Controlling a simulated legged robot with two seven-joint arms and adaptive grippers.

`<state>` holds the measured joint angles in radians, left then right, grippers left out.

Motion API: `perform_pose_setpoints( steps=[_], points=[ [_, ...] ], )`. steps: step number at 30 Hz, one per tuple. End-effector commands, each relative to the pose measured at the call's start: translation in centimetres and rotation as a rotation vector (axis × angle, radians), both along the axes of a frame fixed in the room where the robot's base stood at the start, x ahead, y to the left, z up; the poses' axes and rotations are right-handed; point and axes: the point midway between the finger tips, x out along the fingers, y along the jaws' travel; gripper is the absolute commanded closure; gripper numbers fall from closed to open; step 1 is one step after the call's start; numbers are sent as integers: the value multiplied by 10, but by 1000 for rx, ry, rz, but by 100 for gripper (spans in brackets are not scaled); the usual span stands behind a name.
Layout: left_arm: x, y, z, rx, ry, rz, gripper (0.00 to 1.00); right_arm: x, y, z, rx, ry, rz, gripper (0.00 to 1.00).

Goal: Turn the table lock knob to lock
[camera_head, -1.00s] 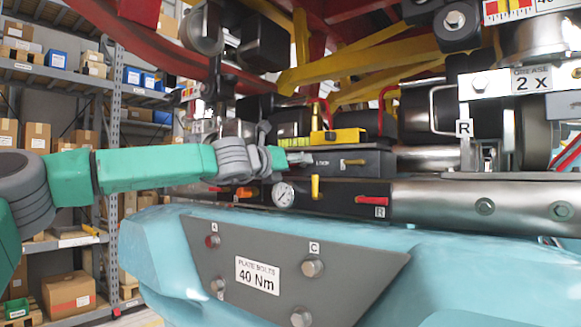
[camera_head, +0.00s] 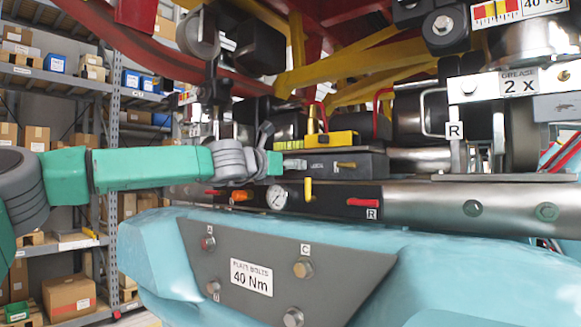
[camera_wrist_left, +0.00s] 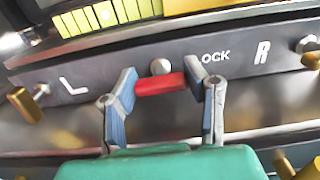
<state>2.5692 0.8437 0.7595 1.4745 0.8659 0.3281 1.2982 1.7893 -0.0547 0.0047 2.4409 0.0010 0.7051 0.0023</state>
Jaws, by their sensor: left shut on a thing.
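The red lock knob (camera_wrist_left: 159,83) is a short bar in the left wrist view, lying nearly level across a dark panel (camera_wrist_left: 230,75) between the letters L and R. The lettering beside it is partly covered and reads "OCK". My left gripper (camera_wrist_left: 163,82) has one finger at each end of the bar and is shut on it. In the head view my left gripper (camera_head: 292,163) reaches in from the left to the left part of a black box (camera_head: 362,162); the knob cannot be made out there. My right gripper is not in view.
A brass lever (camera_wrist_left: 23,104) sits left on the panel. Below the black box are a pressure gauge (camera_head: 278,197), a yellow handle (camera_head: 308,189) and a red handle (camera_head: 363,202). A yellow block (camera_head: 330,138) stands on top. A steel tube (camera_head: 440,205) runs right.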

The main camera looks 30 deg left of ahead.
Motion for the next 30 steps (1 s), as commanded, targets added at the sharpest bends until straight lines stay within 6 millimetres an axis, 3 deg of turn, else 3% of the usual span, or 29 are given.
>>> perform_pose_setpoints(
  steps=[9,10,12,23,30],
  points=[
    [-1,2,5,39,-12,3,89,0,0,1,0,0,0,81],
    [-1,2,5,39,-12,3,57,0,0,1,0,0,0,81],
    [-1,2,5,38,-12,3,38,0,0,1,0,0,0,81],
    [-4,4,2,34,-8,3,38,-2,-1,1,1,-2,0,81],
    [-44,7,3,33,-11,2,38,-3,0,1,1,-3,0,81]
  ],
)
